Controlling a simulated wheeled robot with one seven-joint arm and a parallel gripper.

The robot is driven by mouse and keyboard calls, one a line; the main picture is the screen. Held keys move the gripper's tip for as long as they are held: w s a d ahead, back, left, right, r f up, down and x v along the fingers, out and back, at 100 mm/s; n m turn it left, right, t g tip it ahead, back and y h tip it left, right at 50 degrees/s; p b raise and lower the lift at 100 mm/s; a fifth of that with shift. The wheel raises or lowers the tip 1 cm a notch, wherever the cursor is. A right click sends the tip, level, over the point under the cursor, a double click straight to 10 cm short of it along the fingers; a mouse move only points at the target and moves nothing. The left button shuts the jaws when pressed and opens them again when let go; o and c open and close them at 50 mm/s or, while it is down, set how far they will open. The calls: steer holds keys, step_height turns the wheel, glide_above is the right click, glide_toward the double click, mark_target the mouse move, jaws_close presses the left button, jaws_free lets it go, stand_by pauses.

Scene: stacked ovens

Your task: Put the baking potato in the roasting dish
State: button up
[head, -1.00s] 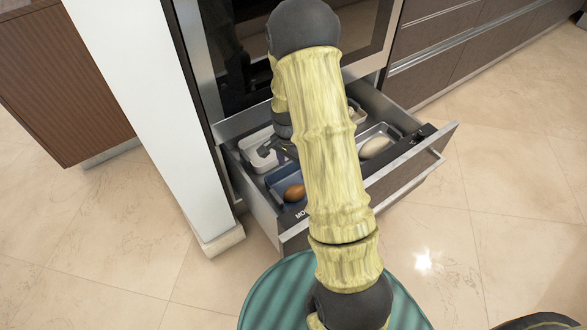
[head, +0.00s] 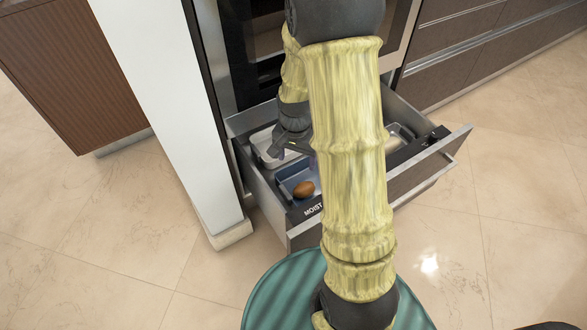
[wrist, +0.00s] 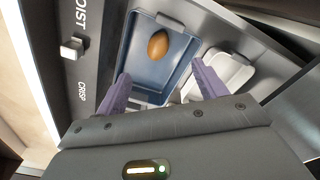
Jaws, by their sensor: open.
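A smooth brown egg-shaped item (head: 304,189), possibly the baking potato, lies in a blue rectangular dish (head: 285,174) in the open drawer. In the wrist view the brown item (wrist: 158,45) lies toward the far end of the blue dish (wrist: 184,79). I cannot tell which container is the roasting dish. My gripper (wrist: 162,88) is open and empty, its purple fingers apart at the near end of the blue dish. In the head view my gripper (head: 297,146) is above the drawer, partly behind my arm.
A white container (head: 262,143) stands behind the blue dish; a white container also shows in the wrist view (wrist: 230,72). A pale dish (head: 402,135) at the drawer's right is partly hidden. The drawer front (head: 425,170) and the white panel (head: 165,100) border the space.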

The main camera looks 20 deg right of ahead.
steer(key=s+a+r+n+t, duration=0.2)
steer(key=s+a+r+n, duration=0.3)
steer(key=s+r+n, duration=0.3)
steer(key=shift+s+r+n, duration=0.4)
steer(key=shift+s+r, duration=0.15)
steer(key=shift+s, duration=0.55)
